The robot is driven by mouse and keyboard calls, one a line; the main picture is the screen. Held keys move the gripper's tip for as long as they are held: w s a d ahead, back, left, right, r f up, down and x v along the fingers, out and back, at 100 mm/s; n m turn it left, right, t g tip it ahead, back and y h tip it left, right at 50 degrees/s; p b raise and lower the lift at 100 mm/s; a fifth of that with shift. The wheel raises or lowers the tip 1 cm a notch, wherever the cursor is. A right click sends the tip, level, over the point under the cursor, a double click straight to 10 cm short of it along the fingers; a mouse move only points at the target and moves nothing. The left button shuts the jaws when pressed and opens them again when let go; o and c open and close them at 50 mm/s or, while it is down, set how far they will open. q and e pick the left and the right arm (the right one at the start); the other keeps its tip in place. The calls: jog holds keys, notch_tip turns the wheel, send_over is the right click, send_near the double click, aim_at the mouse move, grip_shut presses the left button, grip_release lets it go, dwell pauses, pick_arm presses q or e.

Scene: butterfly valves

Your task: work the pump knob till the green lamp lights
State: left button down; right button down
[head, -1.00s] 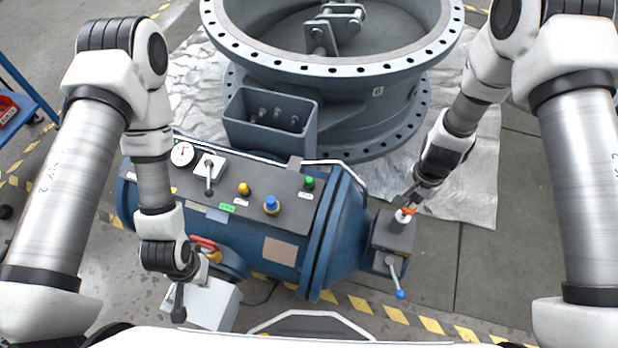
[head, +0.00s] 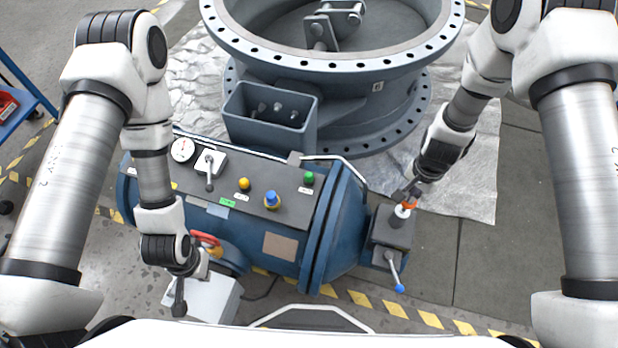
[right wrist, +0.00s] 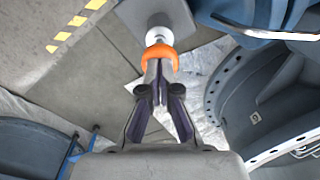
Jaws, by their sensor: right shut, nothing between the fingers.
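The pump knob is an orange ring (head: 408,206) on a pale stem, standing on a dark box at the right end of the blue actuator (head: 283,266). In the right wrist view the orange ring (right wrist: 160,55) sits right at my fingertips. My right gripper (head: 409,194) is shut with nothing between its fingers; its tips meet the knob, and whether they press on it I cannot tell. The green lamp (head: 308,178) is on the grey panel; I cannot tell whether it is lit. My left gripper (head: 180,296) hangs beside the actuator's near side, its jaws unclear.
The panel carries a gauge (head: 182,149), a lever (head: 209,172), a yellow button (head: 244,184) and a blue one (head: 271,199). A blue-tipped lever (head: 397,275) hangs below the knob's box. The large flanged valve (head: 340,66) stands behind. Floor right of the box is clear.

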jog(key=shift+f+b, duration=1.05)
jog(key=shift+f, duration=0.55)
jog(key=shift+r, duration=0.2)
notch_tip(320, 180, up, 4)
jog(key=p, duration=0.3)
jog(key=shift+f+p, duration=0.25)
jog(key=shift+p, duration=0.15)
notch_tip(320, 180, up, 8)
jog(key=p, duration=0.7)
